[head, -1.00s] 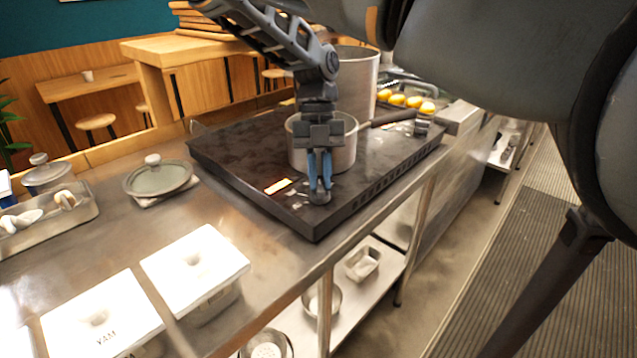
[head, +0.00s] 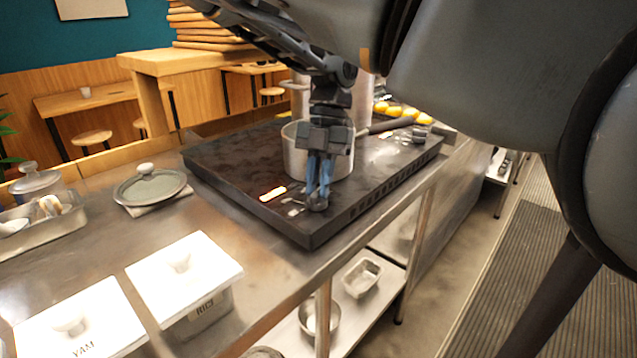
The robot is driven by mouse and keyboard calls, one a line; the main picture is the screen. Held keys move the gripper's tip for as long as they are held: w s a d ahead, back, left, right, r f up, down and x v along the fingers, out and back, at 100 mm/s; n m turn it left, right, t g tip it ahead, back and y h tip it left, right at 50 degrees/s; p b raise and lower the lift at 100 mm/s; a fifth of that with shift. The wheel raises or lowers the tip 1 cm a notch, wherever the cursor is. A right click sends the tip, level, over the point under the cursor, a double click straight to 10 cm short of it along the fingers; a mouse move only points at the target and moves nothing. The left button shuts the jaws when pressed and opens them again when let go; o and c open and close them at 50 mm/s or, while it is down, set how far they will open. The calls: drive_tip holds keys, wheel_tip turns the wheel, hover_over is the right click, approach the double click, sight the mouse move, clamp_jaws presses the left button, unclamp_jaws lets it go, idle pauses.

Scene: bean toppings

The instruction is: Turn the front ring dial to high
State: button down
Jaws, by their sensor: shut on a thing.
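The dark cooktop (head: 225,165) sits on the steel counter. A small round dial (head: 317,203) stands on its top near the front corner. My gripper (head: 318,192) points down with its blue fingers shut on this dial. The fingers hide part of the dial, and I cannot read its setting. A steel pot (head: 297,160) stands on the cooktop just behind my gripper.
A second dial (head: 420,131) sits at the cooktop's far right corner. A taller pot (head: 362,100) and a dark pan handle (head: 390,125) are behind. A lidded pot cover (head: 150,186) and white-lidded containers (head: 184,270) stand left. My arm fills the upper right.

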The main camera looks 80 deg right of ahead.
drive_tip(key=c, duration=1.1)
unclamp_jaws()
drive_tip(key=shift+v, duration=3.85)
drive_tip(key=shift+s, duration=0.1)
